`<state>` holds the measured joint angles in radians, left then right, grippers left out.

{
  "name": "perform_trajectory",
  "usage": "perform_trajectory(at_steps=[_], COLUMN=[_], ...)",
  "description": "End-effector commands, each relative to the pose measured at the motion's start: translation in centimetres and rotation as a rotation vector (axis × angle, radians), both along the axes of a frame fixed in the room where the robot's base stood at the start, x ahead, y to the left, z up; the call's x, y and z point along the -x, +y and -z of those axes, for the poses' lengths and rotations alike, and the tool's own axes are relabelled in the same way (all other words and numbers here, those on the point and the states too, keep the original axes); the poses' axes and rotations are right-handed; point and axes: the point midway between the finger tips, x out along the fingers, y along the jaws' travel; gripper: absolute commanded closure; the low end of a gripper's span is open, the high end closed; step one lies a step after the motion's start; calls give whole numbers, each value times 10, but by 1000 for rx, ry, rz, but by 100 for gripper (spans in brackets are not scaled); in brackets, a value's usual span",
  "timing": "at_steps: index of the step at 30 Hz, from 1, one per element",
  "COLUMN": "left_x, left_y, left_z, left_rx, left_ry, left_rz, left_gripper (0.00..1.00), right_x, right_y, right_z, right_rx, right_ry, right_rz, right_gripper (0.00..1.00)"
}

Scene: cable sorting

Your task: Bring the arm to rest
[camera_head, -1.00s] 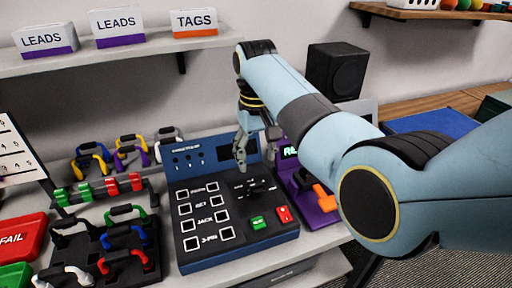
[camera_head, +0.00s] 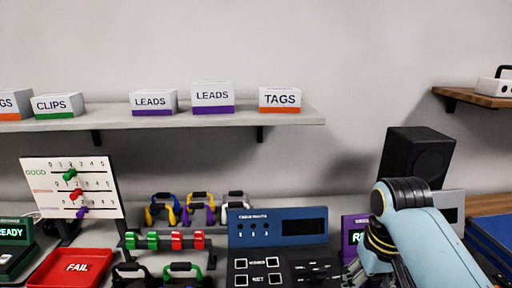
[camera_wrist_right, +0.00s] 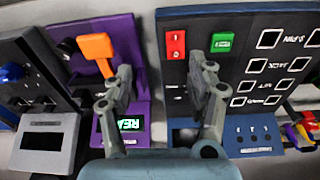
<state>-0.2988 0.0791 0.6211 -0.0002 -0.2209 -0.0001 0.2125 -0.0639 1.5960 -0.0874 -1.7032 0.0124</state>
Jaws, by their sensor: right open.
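My right arm shows in the head view at the lower right, bent at a dark joint. Its gripper is out of sight there, below the frame's edge. In the right wrist view my right gripper (camera_wrist_right: 160,90) is open, its two grey fingers apart with nothing between them. Its fingers hang over the gap between the purple device (camera_wrist_right: 122,28) with an orange lever (camera_wrist_right: 97,48) and the dark blue test panel (camera_wrist_right: 262,50). The test panel also shows in the head view (camera_head: 278,228). My left gripper does not show in either view.
A black speaker (camera_head: 416,155) stands behind my right arm. A shelf (camera_head: 215,120) with labelled boxes runs along the wall. Coiled cables (camera_head: 197,208), a rack with green and red clamps (camera_head: 166,241) and a red FAIL tray (camera_head: 75,268) lie left of the panel.

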Motion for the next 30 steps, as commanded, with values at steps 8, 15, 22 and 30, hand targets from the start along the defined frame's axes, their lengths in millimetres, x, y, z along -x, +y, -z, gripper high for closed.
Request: perform_trajectory(at_steps=[8,15,22,30], left_x=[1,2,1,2], left_y=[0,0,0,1], left_z=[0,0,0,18], left_rx=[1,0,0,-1], left_ry=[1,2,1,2], left_rz=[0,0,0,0], left_gripper=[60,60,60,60], right_x=[124,181,219,215], right_y=[-42,-48,-48,-52], right_z=[-6,-32,-60,-3], right_rx=[53,70,74,73], right_ry=[-111,-166,-205,-193], right_rz=[-15,-53,-92,-94], right_gripper=[43,43,43,43])
